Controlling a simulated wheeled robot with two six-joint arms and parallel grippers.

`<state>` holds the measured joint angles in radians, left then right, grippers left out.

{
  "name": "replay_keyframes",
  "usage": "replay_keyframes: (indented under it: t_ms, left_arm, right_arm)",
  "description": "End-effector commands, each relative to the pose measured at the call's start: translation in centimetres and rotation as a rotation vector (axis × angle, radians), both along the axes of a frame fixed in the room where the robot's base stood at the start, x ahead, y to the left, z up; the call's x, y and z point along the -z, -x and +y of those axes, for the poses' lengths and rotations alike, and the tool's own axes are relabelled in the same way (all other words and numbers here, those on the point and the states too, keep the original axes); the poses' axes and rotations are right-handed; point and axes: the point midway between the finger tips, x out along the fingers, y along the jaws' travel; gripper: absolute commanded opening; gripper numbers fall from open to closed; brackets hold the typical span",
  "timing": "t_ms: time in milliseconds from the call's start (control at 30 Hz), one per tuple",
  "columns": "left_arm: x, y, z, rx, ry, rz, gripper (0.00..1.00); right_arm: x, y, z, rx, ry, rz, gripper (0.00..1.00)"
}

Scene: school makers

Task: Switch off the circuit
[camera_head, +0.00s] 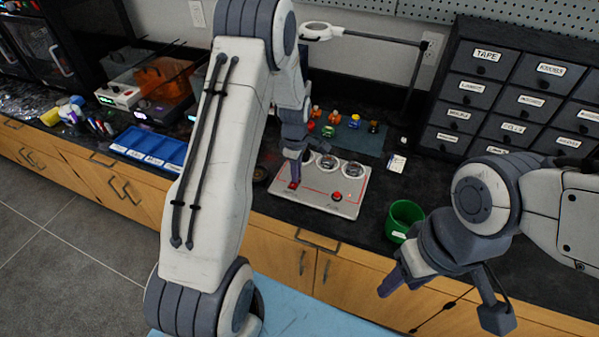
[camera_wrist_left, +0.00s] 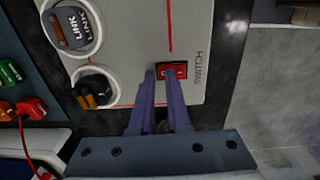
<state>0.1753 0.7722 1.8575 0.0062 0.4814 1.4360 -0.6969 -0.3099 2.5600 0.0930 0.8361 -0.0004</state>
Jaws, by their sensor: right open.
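The white circuit board (camera_head: 315,203) lies on the dark counter in the head view, with round modules along its back edge and a red button at its front right. My left gripper (camera_head: 294,183) points down at the red switch (camera_wrist_left: 180,70) on the board's left end. In the left wrist view the board (camera_wrist_left: 135,25) carries the printed word SWITCH beside it. The left fingertips (camera_wrist_left: 160,70) are at the switch with a narrow gap between them; whether they touch it I cannot tell. My right gripper (camera_head: 388,286) is open and empty, in front of the counter at right.
A green cup (camera_head: 403,220) stands right of the board. Small coloured parts (camera_head: 330,130) sit on a mat behind it. A blue tray (camera_head: 150,147) lies to the left. Labelled drawers (camera_head: 500,95) stand at the back right. A magnifier arm (camera_head: 375,37) reaches above the mat.

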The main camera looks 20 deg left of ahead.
Motion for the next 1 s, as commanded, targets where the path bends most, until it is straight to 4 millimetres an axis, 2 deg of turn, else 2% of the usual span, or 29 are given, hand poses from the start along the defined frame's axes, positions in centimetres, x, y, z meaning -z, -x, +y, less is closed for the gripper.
replay_keyframes:
  t_ms: [33, 467, 1000]
  left_arm:
    - [1.1, 0.4, -0.1, 0.001, 0.002, 0.010, 0.00]
    - [1.3, 0.6, -0.2, -0.001, 0.004, 0.012, 0.00]
    - [1.1, 2.3, -0.2, -0.001, 0.004, 0.019, 0.00]
  right_arm:
    - [0.3, 0.0, 0.0, 0.000, 0.000, 0.000, 0.50]
    - [0.5, 0.0, 0.0, 0.000, 0.000, 0.000, 0.50]
    - [0.1, 0.0, 0.0, 0.000, 0.000, 0.000, 0.50]
